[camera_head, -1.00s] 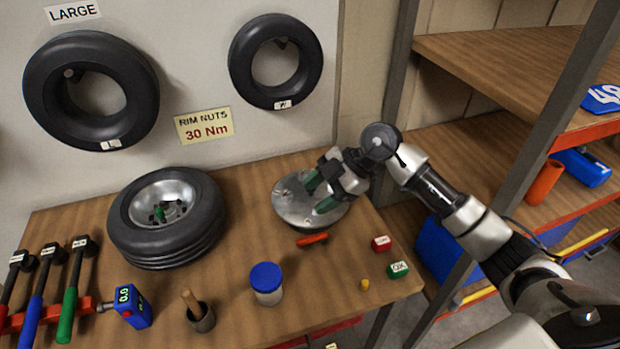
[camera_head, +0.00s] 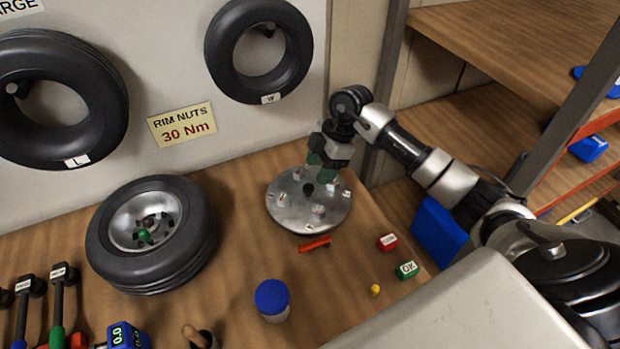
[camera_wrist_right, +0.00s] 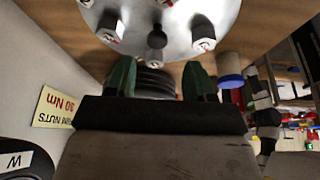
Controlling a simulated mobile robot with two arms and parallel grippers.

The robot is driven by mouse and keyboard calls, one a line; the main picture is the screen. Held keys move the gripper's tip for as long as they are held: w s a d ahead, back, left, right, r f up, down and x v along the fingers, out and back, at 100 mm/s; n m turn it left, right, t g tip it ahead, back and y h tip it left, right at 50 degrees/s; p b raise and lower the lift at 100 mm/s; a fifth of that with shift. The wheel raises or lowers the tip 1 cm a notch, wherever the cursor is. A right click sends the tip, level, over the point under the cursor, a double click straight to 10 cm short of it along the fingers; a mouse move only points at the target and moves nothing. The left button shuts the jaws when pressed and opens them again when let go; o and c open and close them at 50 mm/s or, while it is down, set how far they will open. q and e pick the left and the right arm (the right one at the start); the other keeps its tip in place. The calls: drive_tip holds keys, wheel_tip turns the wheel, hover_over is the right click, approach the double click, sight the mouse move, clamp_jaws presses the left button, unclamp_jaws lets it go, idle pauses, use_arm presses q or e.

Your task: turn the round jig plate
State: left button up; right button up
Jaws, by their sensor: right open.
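The round jig plate (camera_head: 290,212) is a grey metal disc lying on the bench below the wall tyres. It carries several labelled posts and a dark knob near its middle. My right gripper (camera_head: 322,172) is above the plate's far edge, pointing down, with green fingertips. In the right wrist view the plate (camera_wrist_right: 180,38) fills the top, and the open fingers (camera_wrist_right: 160,80) stand apart with a post-free gap between them. I cannot tell whether a finger touches the plate. My left gripper is not in view.
A red-orange handle (camera_head: 314,244) sits at the plate's near edge. A red block (camera_head: 387,242), a green block (camera_head: 406,270) and a yellow piece (camera_head: 375,290) lie right.

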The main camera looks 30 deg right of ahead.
sight(309, 186)
drive_tip(key=x, duration=0.3)
drive_tip(key=shift+w+a+f+p, duration=0.1)
drive_tip(key=shift+w+p, duration=0.05)
drive_tip(key=shift+p, duration=0.15)
drive_tip(key=shift+x, duration=1)
drive_tip(key=shift+f, duration=0.25)
drive_tip(key=shift+c, duration=0.8)
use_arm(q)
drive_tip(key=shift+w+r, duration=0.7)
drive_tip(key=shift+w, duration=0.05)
use_arm(e)
clamp_jaws()
